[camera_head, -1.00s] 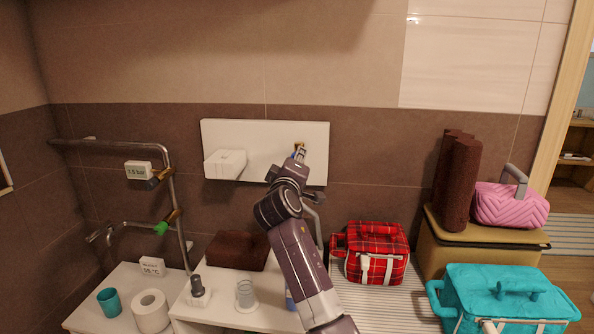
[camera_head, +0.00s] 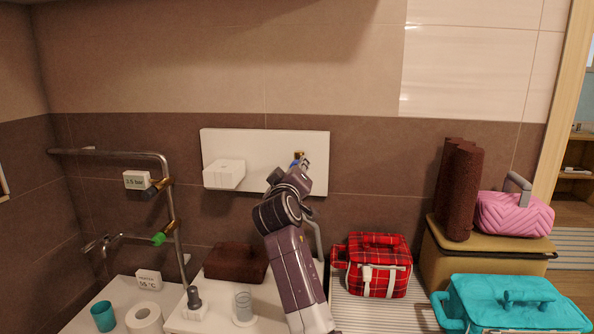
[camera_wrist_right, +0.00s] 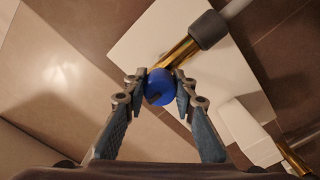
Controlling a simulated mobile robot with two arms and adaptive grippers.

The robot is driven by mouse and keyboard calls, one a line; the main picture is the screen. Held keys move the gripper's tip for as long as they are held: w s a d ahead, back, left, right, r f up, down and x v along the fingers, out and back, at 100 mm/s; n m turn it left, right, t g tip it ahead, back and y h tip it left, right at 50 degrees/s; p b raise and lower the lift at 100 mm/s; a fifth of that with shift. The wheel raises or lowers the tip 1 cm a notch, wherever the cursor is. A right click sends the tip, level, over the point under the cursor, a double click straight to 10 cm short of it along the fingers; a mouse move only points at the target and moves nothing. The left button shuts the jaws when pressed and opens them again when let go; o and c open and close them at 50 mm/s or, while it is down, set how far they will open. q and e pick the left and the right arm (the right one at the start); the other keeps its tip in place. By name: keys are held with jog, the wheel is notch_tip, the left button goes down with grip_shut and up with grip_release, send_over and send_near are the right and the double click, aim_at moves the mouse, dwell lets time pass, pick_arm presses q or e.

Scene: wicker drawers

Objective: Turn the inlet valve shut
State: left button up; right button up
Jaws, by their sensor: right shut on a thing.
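A round blue knob (camera_wrist_right: 159,86) sits on a brass valve stem (camera_wrist_right: 181,52) with a grey collar, in front of the white wall panel. My right gripper (camera_wrist_right: 161,84) has its two fingers closed on opposite sides of the knob. In the head view, my right arm reaches up to the panel (camera_head: 262,143), and the gripper (camera_head: 299,164) mostly covers the knob there. A little brass shows just above it. How far the knob is turned cannot be told. My left gripper is not in view.
At left, a wall pipe (camera_head: 110,153) carries a green knob (camera_head: 159,239), a dark knob and a pressure display (camera_head: 136,180). A white box (camera_head: 224,174) juts from the panel. Below stand a teal cup (camera_head: 103,316) and a brown basket (camera_head: 235,264). A plaid bag (camera_head: 372,264) is at right.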

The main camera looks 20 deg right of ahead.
jog(key=shift+f, duration=0.4)
grip_shut()
jog(key=o, duration=0.8)
grip_release()
jog(key=shift+o, duration=1.3)
jog(key=shift+r, duration=0.1)
jog(key=shift+o, duration=0.5)
jog(key=shift+r, duration=0.15)
jog(key=shift+s, duration=0.1)
jog(key=v, duration=1.2)
